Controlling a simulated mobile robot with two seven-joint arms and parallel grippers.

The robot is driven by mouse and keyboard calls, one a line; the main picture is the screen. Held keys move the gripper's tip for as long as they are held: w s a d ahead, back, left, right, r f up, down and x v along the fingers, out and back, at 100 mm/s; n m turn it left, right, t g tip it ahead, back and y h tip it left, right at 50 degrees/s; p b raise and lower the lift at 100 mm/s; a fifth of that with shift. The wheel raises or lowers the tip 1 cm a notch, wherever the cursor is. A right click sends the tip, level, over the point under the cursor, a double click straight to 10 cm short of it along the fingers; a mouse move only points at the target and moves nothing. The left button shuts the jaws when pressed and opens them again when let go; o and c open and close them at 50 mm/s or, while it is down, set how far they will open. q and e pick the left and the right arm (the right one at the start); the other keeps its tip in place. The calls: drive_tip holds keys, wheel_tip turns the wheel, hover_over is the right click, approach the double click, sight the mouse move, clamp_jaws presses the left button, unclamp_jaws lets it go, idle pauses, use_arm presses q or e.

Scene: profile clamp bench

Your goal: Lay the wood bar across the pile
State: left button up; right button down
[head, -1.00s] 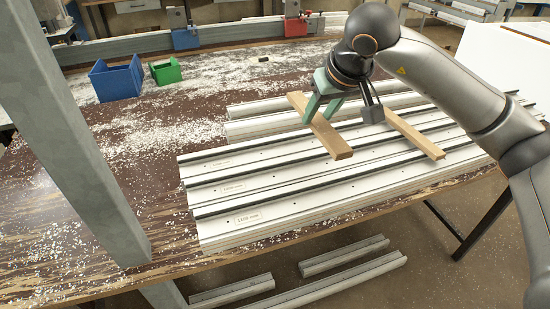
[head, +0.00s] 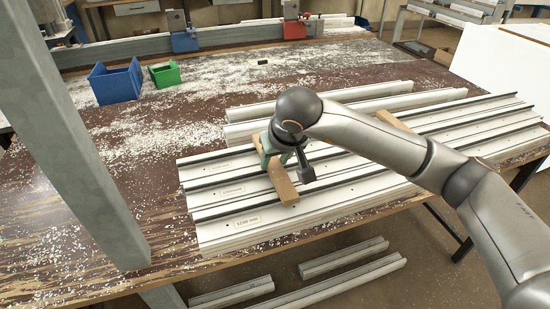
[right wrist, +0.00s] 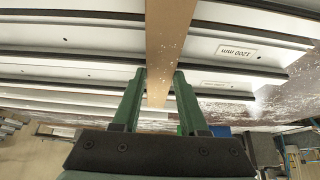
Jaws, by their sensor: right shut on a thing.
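My right gripper (head: 285,162) is shut on a wood bar (head: 282,185) over the left part of the pile of white profiles (head: 225,232). The bar runs crosswise to the profiles, its near end above the front ones. I cannot tell whether it touches them. In the right wrist view, the bar (right wrist: 168,38) lies between the two green fingers of the gripper (right wrist: 160,78), with profiles behind it. A second wood bar (head: 393,121) lies across the pile further right, mostly hidden by my right arm. My left gripper is not in view.
A blue bin (head: 117,83) and a green bin (head: 165,74) stand at the back left. Pale chips litter the bench (head: 150,175). A grey post (head: 75,130) rises in the left foreground. Loose profiles (head: 340,285) lie below the bench's front edge.

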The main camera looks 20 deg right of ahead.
drive_tip(key=shift+c, duration=2.2)
unclamp_jaws()
drive_tip(key=shift+f, duration=0.1)
drive_tip(key=shift+r, duration=0.25)
drive_tip(key=v, duration=1.1)
drive_tip(key=shift+s+r, duration=0.2)
drive_tip(key=shift+r, duration=0.15)
